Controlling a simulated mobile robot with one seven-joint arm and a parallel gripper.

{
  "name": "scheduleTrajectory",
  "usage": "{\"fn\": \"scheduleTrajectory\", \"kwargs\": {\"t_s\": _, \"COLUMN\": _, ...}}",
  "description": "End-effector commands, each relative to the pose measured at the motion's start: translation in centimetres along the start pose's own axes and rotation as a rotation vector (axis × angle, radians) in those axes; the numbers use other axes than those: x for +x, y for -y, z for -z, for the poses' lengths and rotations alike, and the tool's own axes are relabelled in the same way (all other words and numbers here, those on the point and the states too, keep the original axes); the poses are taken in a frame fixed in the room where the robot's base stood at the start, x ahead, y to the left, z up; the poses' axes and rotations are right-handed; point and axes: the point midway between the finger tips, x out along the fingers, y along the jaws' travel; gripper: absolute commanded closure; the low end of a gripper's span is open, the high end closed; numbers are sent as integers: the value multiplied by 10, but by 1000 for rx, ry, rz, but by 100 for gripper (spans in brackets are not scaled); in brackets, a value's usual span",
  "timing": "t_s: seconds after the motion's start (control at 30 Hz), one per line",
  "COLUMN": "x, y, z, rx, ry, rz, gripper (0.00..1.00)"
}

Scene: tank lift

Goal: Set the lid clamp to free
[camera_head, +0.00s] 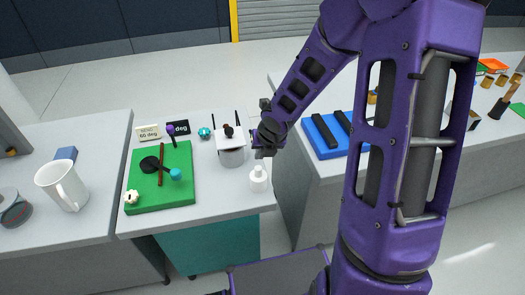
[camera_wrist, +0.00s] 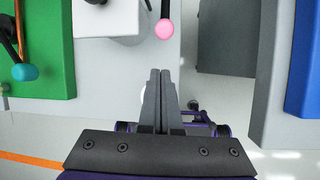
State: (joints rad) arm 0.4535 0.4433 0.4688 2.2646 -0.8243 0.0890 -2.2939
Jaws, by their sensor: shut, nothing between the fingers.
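The tank (camera_head: 232,158), a grey pot with a white top and a black knob, stands on the grey worktop in the head view. The edge of a white block, probably its top, shows in the wrist view (camera_wrist: 118,22). Beside it a short black lever ends in a pink ball (camera_wrist: 165,28), which may be the lid clamp; its setting cannot be read. My gripper (camera_wrist: 160,74) is shut and empty, with its fingertips apart from the pink ball. In the head view my gripper (camera_head: 257,139) is just right of the tank, partly hidden by my wrist.
A green board (camera_head: 181,190) with several knobs and a brown bar lies left of the tank. A white bottle (camera_head: 258,179) stands in front, near the worktop's edge. A gap separates this worktop from the right one with a blue tray (camera_head: 322,140). A white mug (camera_head: 64,186) stands far left.

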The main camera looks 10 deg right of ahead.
Motion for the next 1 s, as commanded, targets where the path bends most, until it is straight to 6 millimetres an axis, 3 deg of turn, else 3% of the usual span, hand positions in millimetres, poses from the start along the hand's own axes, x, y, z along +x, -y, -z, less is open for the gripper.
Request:
{"fn": "scheduleTrajectory", "kwargs": {"t_s": 0.03, "x": 19, "y": 0, "z": 4, "rx": -3, "ry": -3, "rz": -1, "gripper": 100}}
{"fn": "scheduleTrajectory", "kwargs": {"t_s": 0.33, "x": 72, "y": 0, "z": 4, "rx": 0, "ry": -3, "rz": 0, "gripper": 100}}
{"fn": "scheduleTrajectory", "kwargs": {"t_s": 0.4, "x": 56, "y": 1, "z": -10, "rx": 5, "ry": 2, "rz": 1, "gripper": 100}}
{"fn": "scheduleTrajectory", "kwargs": {"t_s": 0.6, "x": 44, "y": 1, "z": -25, "rx": 4, "ry": 0, "rz": 2, "gripper": 100}}
{"fn": "scheduleTrajectory", "kwargs": {"t_s": 1.0, "x": 41, "y": 1, "z": -30, "rx": 2, "ry": -1, "rz": 1, "gripper": 100}}
